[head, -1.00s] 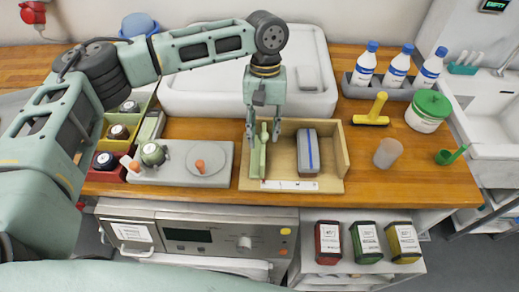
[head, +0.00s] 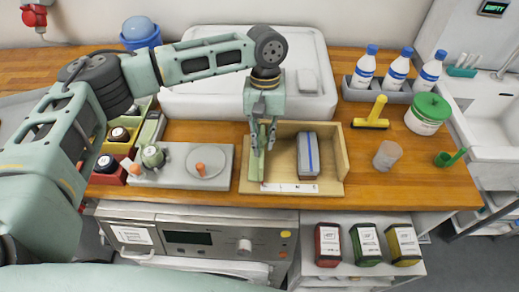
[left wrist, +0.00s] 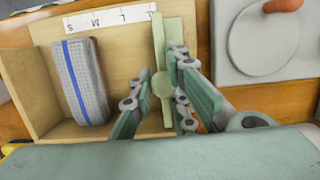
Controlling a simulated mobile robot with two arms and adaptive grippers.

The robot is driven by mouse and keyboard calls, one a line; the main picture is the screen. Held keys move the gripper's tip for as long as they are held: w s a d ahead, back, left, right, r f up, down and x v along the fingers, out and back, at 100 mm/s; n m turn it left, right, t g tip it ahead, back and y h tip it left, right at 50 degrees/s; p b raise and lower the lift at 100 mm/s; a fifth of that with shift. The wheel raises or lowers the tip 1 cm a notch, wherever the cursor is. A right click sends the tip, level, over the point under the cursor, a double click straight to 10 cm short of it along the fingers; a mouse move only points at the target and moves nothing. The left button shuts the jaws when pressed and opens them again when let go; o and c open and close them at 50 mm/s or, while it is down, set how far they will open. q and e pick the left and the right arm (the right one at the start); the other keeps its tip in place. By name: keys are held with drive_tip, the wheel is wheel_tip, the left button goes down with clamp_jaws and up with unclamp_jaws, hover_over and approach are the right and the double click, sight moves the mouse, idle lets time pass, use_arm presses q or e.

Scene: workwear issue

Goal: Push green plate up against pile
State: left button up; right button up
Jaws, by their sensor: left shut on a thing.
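The green plate (head: 256,166) stands as a narrow pale green strip in the left part of the wooden tray (head: 344,150). The left wrist view shows its long edge and a round knob (left wrist: 163,84) on it. The pile (head: 308,158), grey folded cloth with a blue stripe, lies to the right of the plate in the head view. It also shows in the left wrist view (left wrist: 88,80), with bare tray floor between it and the plate. My left gripper (head: 263,140) points down, its fingers shut on the plate around the knob. My right gripper is not in view.
A size strip (head: 290,188) lies along the tray's front. A grey board with a disc (head: 207,164) is left of the tray. A yellow squeegee-like tool (head: 372,115) and a translucent cup (head: 386,155) stand to the right. A white basin (head: 200,100) is behind.

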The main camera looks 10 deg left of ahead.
use_arm(q)
drive_tip(key=shift+w+d+r+p, duration=0.15)
drive_tip(key=shift+d+p, duration=0.15)
drive_tip(key=shift+d, duration=0.25)
drive_tip(key=shift+w+d+p, duration=0.15)
drive_tip(key=shift+d+p, duration=0.2)
drive_tip(key=shift+d, duration=0.55)
drive_tip(key=shift+w+d+p, duration=0.2)
drive_tip(key=shift+d+p, duration=0.05)
drive_tip(key=shift+d, duration=0.5)
drive_tip(key=shift+w+d+p, duration=0.15)
drive_tip(key=shift+d+p, duration=0.05)
drive_tip(key=shift+d, duration=0.5)
drive_tip(key=shift+w+d, duration=0.15)
drive_tip(key=shift+d, duration=0.55)
drive_tip(key=shift+w+d, duration=0.1)
drive_tip(key=shift+d, duration=0.6)
drive_tip(key=shift+w+d, duration=0.15)
drive_tip(key=shift+d, duration=0.6)
drive_tip(key=shift+w+d, duration=0.15)
drive_tip(key=shift+d, duration=0.55)
drive_tip(key=shift+w+d, duration=0.25)
drive_tip(key=shift+d, duration=0.85)
drive_tip(key=o, duration=0.3)
drive_tip(key=shift+d, duration=0.1)
drive_tip(key=o, duration=0.5)
